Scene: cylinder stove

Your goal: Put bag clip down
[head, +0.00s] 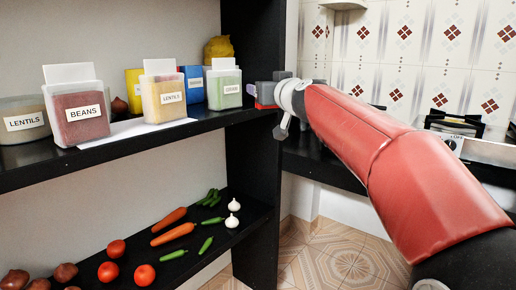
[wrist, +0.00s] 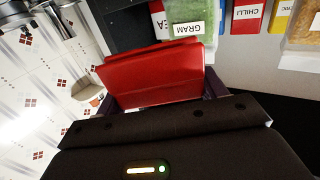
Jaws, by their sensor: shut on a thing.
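My gripper (head: 262,97) is at the right end of the upper shelf, just right of the green-filled container labelled GRAM (head: 224,88). In the wrist view my gripper (wrist: 160,98) is shut on a flat red thing, which I take to be the bag clip (wrist: 150,75). The clip spans the space between the two dark fingers. In the head view only a small red patch of it (head: 262,106) shows beside the gripper. The clip's underside is hidden, so I cannot tell whether it touches the shelf.
The upper black shelf (head: 25,178) holds containers labelled BEANS (head: 78,112) and LENTILS (head: 164,98), plus blue and yellow boxes behind. Vegetables lie on the lower shelf (head: 130,255). A counter with a stove (head: 455,125) is at right. A dark upright panel (head: 255,190) stands below my gripper.

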